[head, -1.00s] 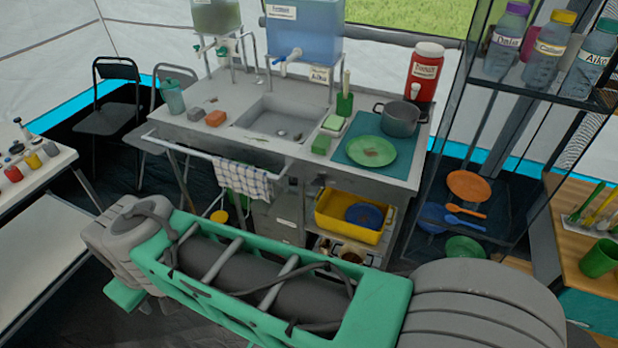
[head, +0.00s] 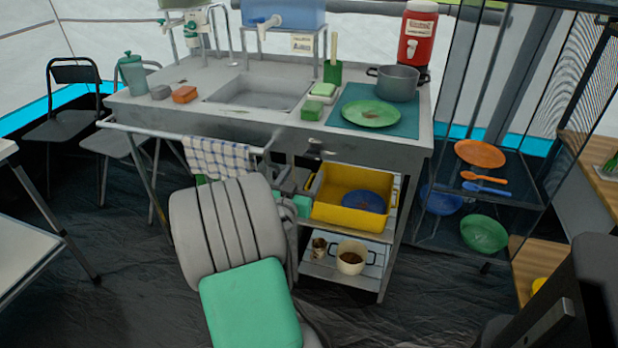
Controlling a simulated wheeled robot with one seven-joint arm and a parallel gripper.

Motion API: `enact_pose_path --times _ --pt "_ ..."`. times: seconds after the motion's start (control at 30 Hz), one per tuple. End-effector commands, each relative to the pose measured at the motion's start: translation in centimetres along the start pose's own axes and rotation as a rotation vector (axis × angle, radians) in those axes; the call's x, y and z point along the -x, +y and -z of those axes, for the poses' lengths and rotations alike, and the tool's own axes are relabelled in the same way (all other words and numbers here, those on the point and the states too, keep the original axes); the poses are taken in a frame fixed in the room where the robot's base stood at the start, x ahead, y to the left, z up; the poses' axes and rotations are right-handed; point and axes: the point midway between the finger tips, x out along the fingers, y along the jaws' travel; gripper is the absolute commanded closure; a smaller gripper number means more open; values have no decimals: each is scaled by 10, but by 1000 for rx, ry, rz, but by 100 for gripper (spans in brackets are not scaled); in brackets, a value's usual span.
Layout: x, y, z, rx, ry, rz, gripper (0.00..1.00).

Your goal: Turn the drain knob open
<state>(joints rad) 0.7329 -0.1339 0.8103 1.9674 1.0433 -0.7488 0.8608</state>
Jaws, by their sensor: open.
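The metal sink unit (head: 225,125) stands ahead in the head view, with its basin (head: 262,93) empty at the top. A small dark fitting (head: 318,151) sits on its front panel, right of the towel. I cannot tell whether it is the drain knob, and no other knob shows clearly. My gripper (head: 277,172) is small and partly hidden behind my grey and green arm, below the front edge of the sink unit and left of the fitting. It is open with nothing seen in it. I cannot tell whether it touches anything.
A checked towel (head: 218,158) hangs on the front rail (head: 150,130). A yellow tub (head: 340,205) and a pot (head: 351,257) stand on shelves right of my arm. A glass-sided shelf (head: 510,190) stands at the right. Chairs (head: 72,105) stand at the left.

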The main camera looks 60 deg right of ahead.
Motion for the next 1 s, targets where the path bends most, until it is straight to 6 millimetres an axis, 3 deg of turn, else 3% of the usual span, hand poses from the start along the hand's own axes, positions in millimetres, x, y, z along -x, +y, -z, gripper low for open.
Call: enact_pose_path --times 0.4,0.7,1.0 --pt "-68 -2 4 -1 -1 2 29" --pt "-72 -2 4 -2 -1 4 30" --pt "-71 -3 4 -1 -1 4 54"
